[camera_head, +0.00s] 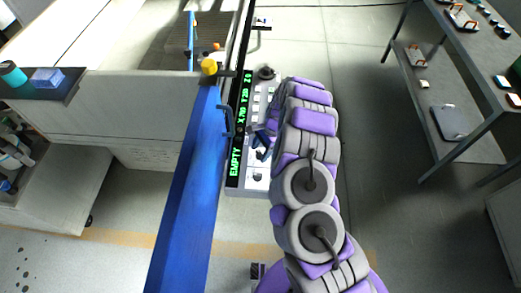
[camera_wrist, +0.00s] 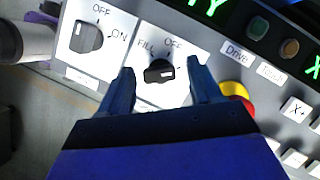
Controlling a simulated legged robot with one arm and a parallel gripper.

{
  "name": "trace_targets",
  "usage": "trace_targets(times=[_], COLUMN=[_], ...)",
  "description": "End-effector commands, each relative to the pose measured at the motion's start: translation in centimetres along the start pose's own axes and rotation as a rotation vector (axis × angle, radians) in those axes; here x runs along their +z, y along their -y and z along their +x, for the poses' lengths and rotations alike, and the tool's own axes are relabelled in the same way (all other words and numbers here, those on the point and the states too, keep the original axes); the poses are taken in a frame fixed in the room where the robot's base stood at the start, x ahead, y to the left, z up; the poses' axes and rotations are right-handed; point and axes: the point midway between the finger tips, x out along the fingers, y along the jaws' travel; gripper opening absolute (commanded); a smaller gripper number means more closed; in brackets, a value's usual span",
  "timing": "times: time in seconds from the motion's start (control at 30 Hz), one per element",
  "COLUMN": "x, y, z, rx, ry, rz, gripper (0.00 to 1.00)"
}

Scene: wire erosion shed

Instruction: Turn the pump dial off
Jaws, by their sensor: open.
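My gripper (camera_wrist: 158,78) is open, its two blue fingers on either side of a black dial (camera_wrist: 158,72) on a white plate. FILL and OFF are printed above this dial; a third label is hidden behind the right finger. Its grip bar lies roughly crosswise, with a pale mark toward the right. I cannot tell whether the fingers touch it. A second dial (camera_wrist: 86,37), marked OFF and ON, sits to the left. The label under the middle dial is hidden, so its name cannot be read. In the head view my gripper (camera_head: 260,145) is over the control panel (camera_head: 257,187).
A red and yellow button (camera_wrist: 238,103) is just right of the right finger. Drive (camera_wrist: 237,53) and other labelled keys lie beyond. A green-lit display (camera_head: 240,130) reads EMPTY. A blue beam (camera_head: 188,190) runs left of the panel. A metal shelf table (camera_head: 470,60) stands right; floor between is clear.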

Motion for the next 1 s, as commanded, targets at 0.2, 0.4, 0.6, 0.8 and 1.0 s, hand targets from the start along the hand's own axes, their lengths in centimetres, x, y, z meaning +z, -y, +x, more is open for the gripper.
trace_targets(times=[0.2,0.4,0.6,0.8,1.0], x=[0.01,0.01,0.02,0.02,-0.01], y=[0.01,0.01,0.07,0.13,0.21], z=[-0.02,-0.03,-0.03,-0.04,-0.04], rx=[0.0,0.0,0.0,0.002,0.023], ry=[0.0,0.0,0.0,-0.001,-0.002], rz=[0.0,0.0,0.0,-0.007,-0.059], gripper=[0.49,0.3,0.11,0.08,0.08])
